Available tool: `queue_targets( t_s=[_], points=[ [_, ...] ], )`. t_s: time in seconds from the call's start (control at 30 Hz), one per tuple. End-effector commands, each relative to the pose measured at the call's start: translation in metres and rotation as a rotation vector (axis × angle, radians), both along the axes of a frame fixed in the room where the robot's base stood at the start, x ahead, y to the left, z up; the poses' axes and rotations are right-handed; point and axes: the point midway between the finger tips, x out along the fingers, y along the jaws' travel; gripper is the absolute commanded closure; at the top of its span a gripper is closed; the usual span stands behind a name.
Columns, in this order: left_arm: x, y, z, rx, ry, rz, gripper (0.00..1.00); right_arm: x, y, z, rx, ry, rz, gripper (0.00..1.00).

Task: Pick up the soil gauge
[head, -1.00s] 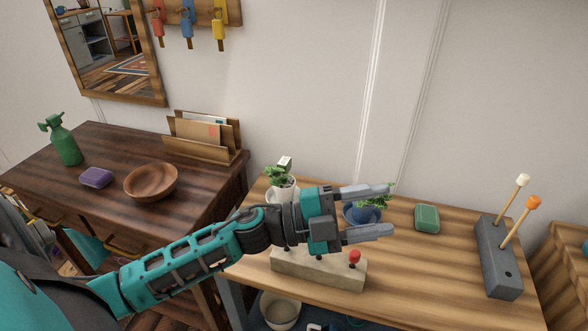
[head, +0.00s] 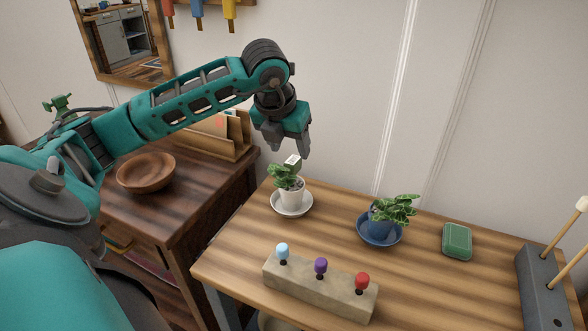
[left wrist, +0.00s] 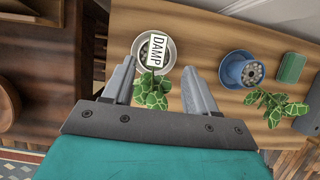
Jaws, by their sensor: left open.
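The soil gauge (head: 292,160) shows as a small white tag above the plant in the white pot (head: 292,196), which stands on a white saucer. In the left wrist view the gauge (left wrist: 158,49) reads "DAMP". My left gripper (head: 291,149) points down just above the gauge, open and empty. In the left wrist view the gauge lies between the two fingertips, in line with the gap and apart from both fingers. The gauge's lower part is hidden by leaves and soil. My right gripper is out of view.
A blue pot with a plant (head: 388,215) stands to the right on a blue saucer. A block with coloured knobs (head: 320,287) lies in front. A green box (head: 457,241) and a grey block with rods (head: 545,285) are farther right. A letter rack (head: 228,135) stands behind left.

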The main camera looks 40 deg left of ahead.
Motion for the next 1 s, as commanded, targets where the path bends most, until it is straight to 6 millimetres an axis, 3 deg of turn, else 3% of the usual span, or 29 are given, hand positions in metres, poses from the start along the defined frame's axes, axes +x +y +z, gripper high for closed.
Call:
queue_targets(
  t_s=[0.1, 0.37, 0.6, 0.97, 1.0],
  points=[
    [0.008, 0.002, -0.02, -0.004, 0.001, 0.001, 0.43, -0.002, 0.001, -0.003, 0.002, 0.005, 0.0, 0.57],
    [0.015, 0.005, -0.04, -0.003, 0.002, -0.002, 0.43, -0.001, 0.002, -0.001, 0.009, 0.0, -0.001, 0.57],
    [0.027, 0.013, -0.073, -0.005, 0.001, -0.002, 0.43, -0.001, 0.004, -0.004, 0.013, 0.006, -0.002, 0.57],
    [0.031, 0.015, -0.081, -0.003, -0.001, -0.003, 0.43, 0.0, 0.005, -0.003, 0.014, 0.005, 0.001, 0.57],
    [0.031, 0.015, -0.081, -0.003, -0.001, -0.003, 0.46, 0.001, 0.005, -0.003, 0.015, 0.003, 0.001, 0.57]
  ],
)
